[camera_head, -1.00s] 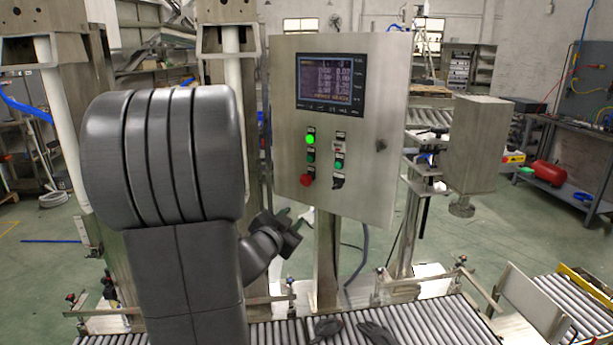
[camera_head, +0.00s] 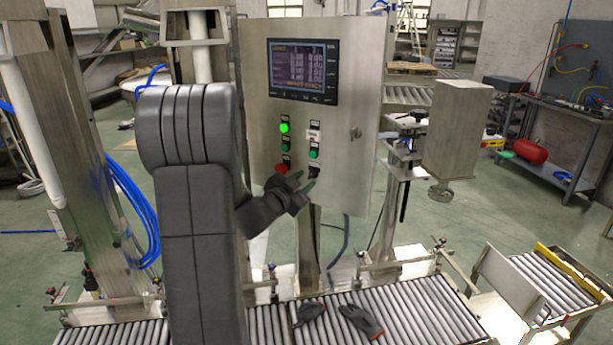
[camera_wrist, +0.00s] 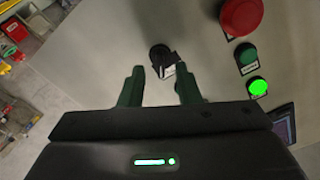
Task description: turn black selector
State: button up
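The black selector (camera_wrist: 161,56) is a small dark knob on the steel control panel (camera_head: 345,150). In the wrist view it lies just beyond and between my two fingertips. In the head view the selector (camera_head: 314,170) sits at the panel's lower right of the button group, partly hidden by my fingers. My gripper (camera_head: 302,183) is in front of the panel's lower part. In the wrist view my gripper (camera_wrist: 160,78) has its fingers spread apart with a gap between them, and nothing is held. I cannot tell whether the fingers touch the panel.
Beside the selector are a red button (camera_wrist: 241,16), a green button (camera_wrist: 246,54) and a lit green lamp (camera_wrist: 258,87). A screen (camera_head: 302,72) is above the buttons. A roller conveyor (camera_head: 420,310) with dark gloves (camera_head: 358,321) runs below the panel.

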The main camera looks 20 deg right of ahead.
jog(key=shift+x, duration=1.1)
grip_shut()
jog(key=shift+f, duration=0.1)
jog(key=shift+f+m+b, duration=0.15)
jog(key=shift+m+b, duration=0.55)
jog(key=shift+b, duration=0.5)
jog(key=shift+r+m+b, duration=0.2)
jog(key=shift+m+b, duration=0.7)
jog(key=shift+m, duration=0.1)
